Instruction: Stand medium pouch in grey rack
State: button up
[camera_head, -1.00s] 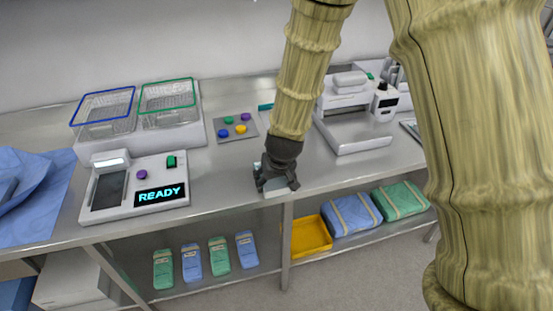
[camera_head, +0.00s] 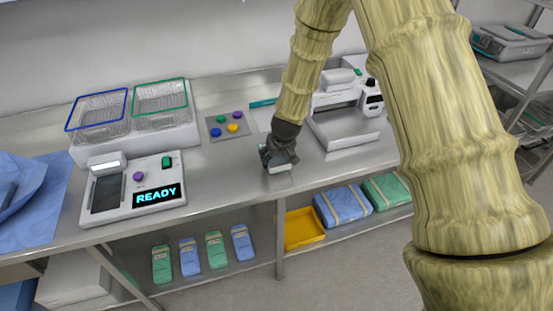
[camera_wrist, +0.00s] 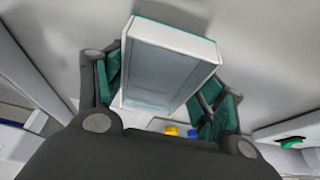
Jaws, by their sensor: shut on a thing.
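My gripper (camera_head: 280,158) is shut on a pale, flat, box-like pouch with a teal edge, taken as the medium pouch (camera_wrist: 160,70). In the wrist view it stands between the dark fingers with teal pads, its bluish-grey face towards the camera. In the head view only a small pale part of the pouch (camera_head: 279,169) shows below the fingers, over the front part of the steel bench. I cannot make out its size against other pouches. I cannot pick out the grey rack; my arm hides part of the bench's right side.
A white device reading READY (camera_head: 134,190) and two wire baskets (camera_head: 130,105) stand to the left. A pad with coloured buttons (camera_head: 227,125) lies behind my gripper, and a white machine (camera_head: 350,125) stands to its right. The lower shelf holds a yellow tray (camera_head: 303,230) and packs.

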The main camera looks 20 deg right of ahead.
jog(key=shift+f+p, duration=0.3)
jog(key=shift+f, duration=0.55)
jog(key=shift+f, duration=0.2)
jog(key=o, duration=0.8)
jog(key=shift+r, duration=0.1)
jog(key=shift+r, duration=0.2)
jog(key=shift+b+v, duration=1.5)
jog(key=shift+v, duration=4.4)
